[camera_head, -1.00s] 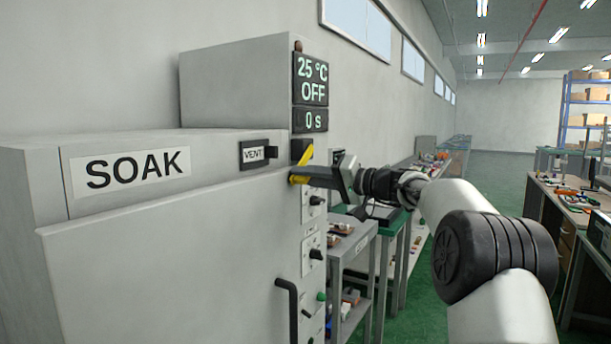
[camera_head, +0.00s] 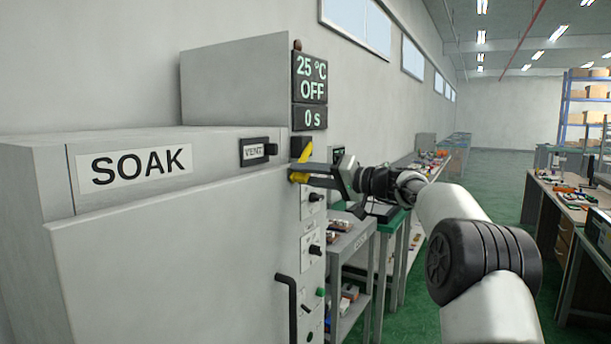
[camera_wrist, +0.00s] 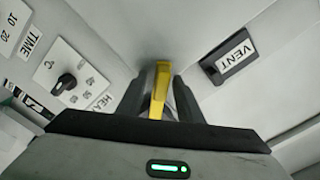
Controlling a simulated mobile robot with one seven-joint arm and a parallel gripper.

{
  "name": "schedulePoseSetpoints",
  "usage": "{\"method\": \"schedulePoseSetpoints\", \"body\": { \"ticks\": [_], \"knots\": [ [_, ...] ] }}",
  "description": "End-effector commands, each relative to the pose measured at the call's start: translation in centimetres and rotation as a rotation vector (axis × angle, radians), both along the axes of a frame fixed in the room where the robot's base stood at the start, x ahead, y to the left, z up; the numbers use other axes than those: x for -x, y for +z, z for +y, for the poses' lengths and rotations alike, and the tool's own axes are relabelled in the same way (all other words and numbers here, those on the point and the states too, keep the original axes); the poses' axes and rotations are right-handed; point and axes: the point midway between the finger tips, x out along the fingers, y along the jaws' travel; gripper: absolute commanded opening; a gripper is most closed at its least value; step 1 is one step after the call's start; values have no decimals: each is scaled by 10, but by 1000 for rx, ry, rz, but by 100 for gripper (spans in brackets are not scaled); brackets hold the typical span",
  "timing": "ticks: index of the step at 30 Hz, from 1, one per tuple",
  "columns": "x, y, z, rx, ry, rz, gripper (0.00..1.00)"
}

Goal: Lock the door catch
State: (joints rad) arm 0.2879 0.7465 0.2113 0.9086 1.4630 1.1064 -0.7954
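The door catch is a yellow lever (camera_head: 306,154) at the upper right edge of the grey oven door (camera_head: 170,255), beside the VENT switch. My gripper (camera_head: 298,172) reaches it from the right, its dark fingers crossing in front of the lever and hiding part of it. Yellow shows above and below the fingers. In the wrist view the yellow lever (camera_wrist: 160,85) stands between the two fingers of my gripper (camera_wrist: 163,88). The fingers look slightly apart, with a narrow gap on the lever's right; contact is unclear.
The VENT switch (camera_head: 258,151) is close to the left of the catch. A knob panel (camera_head: 313,245) runs down the oven's right side, below a display (camera_head: 310,80) reading 25 °C OFF. A black door handle (camera_head: 287,300) is lower down. A cart (camera_head: 350,250) stands to the right.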

Motion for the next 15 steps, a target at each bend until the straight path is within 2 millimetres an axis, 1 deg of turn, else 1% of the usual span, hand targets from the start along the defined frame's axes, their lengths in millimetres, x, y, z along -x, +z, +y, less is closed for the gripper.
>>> {"method": "schedulePoseSetpoints", "body": {
  "ticks": [4,7,11,15],
  "knots": [
    [1,1,-2,-1,0,1,33],
    [6,0,-11,-1,-1,2,33],
    [20,1,-32,0,-4,1,33],
    [39,1,-61,-1,-5,1,33]
  ]
}}
